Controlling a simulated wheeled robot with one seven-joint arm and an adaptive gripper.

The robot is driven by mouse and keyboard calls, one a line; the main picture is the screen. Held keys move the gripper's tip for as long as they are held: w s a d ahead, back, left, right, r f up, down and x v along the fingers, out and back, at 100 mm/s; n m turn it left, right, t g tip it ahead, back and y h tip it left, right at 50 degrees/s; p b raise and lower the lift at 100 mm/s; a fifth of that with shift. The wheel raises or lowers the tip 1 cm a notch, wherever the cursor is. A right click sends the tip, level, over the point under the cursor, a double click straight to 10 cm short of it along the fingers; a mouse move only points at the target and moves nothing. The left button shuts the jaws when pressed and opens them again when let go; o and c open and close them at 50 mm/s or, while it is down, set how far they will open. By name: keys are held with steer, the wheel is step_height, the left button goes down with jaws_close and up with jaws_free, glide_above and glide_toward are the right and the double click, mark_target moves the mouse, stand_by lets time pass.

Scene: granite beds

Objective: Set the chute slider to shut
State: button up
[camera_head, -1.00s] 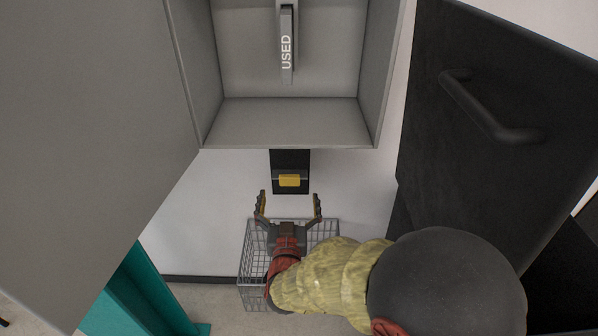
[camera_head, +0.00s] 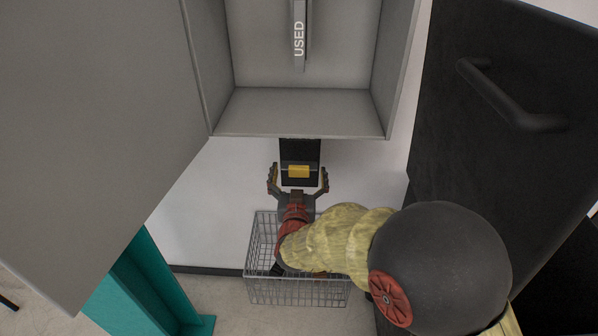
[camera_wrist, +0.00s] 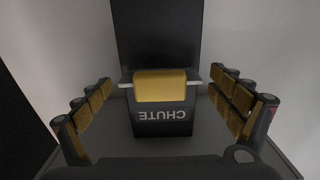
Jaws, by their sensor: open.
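The chute slider is a yellow block (camera_head: 299,171) on a black vertical track (camera_head: 300,150) fixed to the white wall, just below the grey cabinet. In the wrist view the yellow block (camera_wrist: 160,86) sits on a grey crossbar above the upside-down word CHUTE. My gripper (camera_head: 298,178) is open, with one finger on each side of the black track. In the wrist view the open fingers of my gripper (camera_wrist: 165,105) flank the yellow block, with a gap on both sides. No contact shows.
An open grey cabinet (camera_head: 300,112) with a handle marked USED (camera_head: 299,38) is above. A wire basket (camera_head: 300,292) is below my gripper. A dark door with a bar handle (camera_head: 512,98) stands at right, a grey panel (camera_head: 90,120) at left, and a teal post (camera_head: 150,280) at lower left.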

steer(key=shift+r, duration=0.1)
steer(key=c, duration=1.9)
steer(key=shift+w+r, duration=0.15)
steer(key=shift+w, duration=0.3)
steer(key=o, duration=1.2)
steer(key=shift+a, duration=0.1)
steer(key=shift+o, duration=1.4)
steer(key=shift+w+a, duration=0.15)
steer(key=shift+a, duration=0.1)
steer(key=o, duration=0.5)
steer(key=shift+d, duration=0.1)
steer(key=shift+o, duration=0.7)
steer(key=shift+d+f, duration=0.15)
steer(key=shift+f, duration=0.1)
steer(key=s, duration=1.2)
steer(key=shift+a, duration=0.2)
